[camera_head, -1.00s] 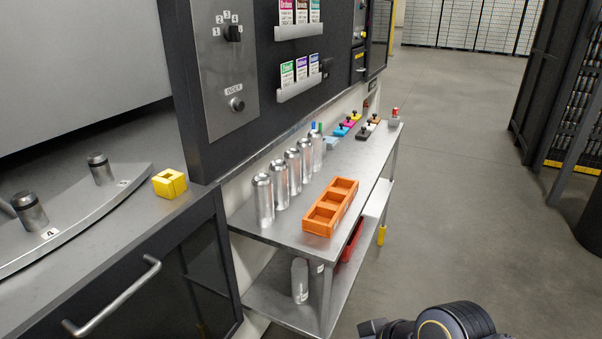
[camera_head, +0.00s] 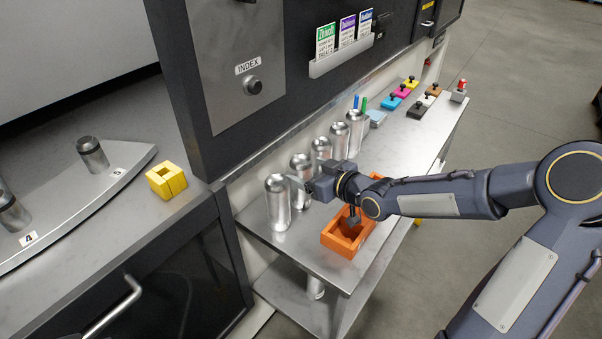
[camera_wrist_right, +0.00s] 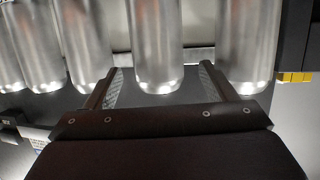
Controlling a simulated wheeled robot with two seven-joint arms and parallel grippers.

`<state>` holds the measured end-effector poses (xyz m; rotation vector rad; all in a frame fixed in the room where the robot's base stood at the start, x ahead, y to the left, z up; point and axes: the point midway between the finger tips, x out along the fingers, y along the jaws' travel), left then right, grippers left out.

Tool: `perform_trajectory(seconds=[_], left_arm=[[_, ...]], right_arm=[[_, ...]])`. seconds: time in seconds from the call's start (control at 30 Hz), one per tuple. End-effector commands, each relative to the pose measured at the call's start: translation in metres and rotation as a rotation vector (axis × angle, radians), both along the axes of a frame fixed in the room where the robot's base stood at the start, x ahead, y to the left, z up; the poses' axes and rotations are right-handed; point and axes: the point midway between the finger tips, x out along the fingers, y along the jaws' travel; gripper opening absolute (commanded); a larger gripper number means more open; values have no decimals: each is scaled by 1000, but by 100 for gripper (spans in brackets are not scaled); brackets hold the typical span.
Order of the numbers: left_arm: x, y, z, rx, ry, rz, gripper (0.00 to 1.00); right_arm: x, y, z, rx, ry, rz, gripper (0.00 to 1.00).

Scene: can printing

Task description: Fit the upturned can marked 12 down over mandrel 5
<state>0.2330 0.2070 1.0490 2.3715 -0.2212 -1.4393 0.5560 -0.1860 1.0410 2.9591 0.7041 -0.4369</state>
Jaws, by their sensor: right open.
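Several upturned silver cans stand in a row on the steel side table; no number 12 is readable on any. My right gripper (camera_head: 301,187) is open and empty, level with the row. In the right wrist view its fingers (camera_wrist_right: 160,76) point at one can (camera_wrist_right: 156,45), which shows between them, beyond the tips. In the head view this appears to be the second can (camera_head: 301,172), beside the nearest can (camera_head: 278,204). Mandrel 5 (camera_head: 92,155) is a bare dark-topped post on the curved plate at left, by a small label. My left gripper is out of view.
An orange tray (camera_head: 338,243) lies under my right forearm. A yellow block (camera_head: 166,180) sits on the bench near mandrel 5. Another post (camera_head: 12,212) stands by label 4. Coloured blocks (camera_head: 401,92) lie at the table's far end. The dark machine panel (camera_head: 290,80) rises behind the cans.

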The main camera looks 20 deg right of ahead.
Motion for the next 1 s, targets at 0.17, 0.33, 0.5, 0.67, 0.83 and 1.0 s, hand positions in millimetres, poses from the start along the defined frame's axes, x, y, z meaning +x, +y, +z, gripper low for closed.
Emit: perform_trajectory(seconds=[0.17, 0.33, 0.5, 0.67, 0.83, 1.0], left_arm=[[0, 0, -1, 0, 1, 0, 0], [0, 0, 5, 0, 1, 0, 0], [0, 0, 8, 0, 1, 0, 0], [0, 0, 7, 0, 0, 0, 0], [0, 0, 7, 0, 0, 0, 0], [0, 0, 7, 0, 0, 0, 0]], right_arm=[[13, 8, -9, 1, 5, 2, 78], [32, 17, -23, 1, 7, 2, 78], [47, 23, -27, -1, 5, 0, 78], [48, 24, -28, -3, 5, -2, 78], [48, 23, -28, -3, 5, -2, 66], [48, 23, -28, -3, 5, -1, 44]])
